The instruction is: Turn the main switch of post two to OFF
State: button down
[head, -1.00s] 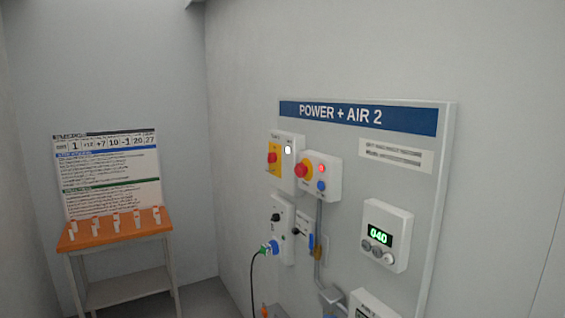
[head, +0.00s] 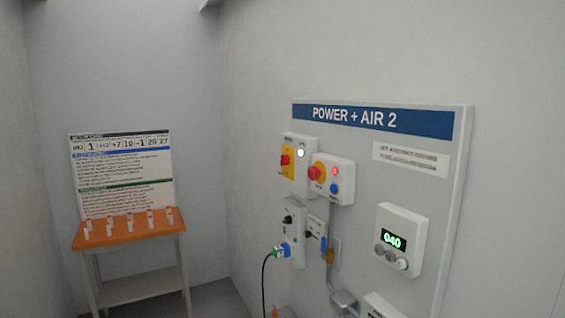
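The panel (head: 450,190) headed "POWER + AIR 2" hangs on the right wall. At its upper left is a pale box with a red rotary knob on a yellow plate, which looks like the main switch (head: 286,160). A white lamp (head: 300,153) shines beside the knob. The small lettering and the knob's exact position are too small to read. My gripper is in no view.
Right of the switch is a box with a red mushroom button (head: 317,172), a lit red lamp and a blue button. Below is a socket box with a plugged cable (head: 266,270). A display (head: 393,241) reads 040. An orange-topped table (head: 130,238) stands at the back left.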

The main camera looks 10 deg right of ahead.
aim_at(285, 160)
jog(key=u, duration=0.3)
jog(key=k, duration=0.7)
jog(key=u, duration=1.05)
jog(key=k, duration=0.8)
jog(key=u, duration=0.4)
jog(key=i, duration=1.4)
jog(key=z, duration=0.45)
jog(key=i, duration=1.65)
jog(key=z, duration=0.15)
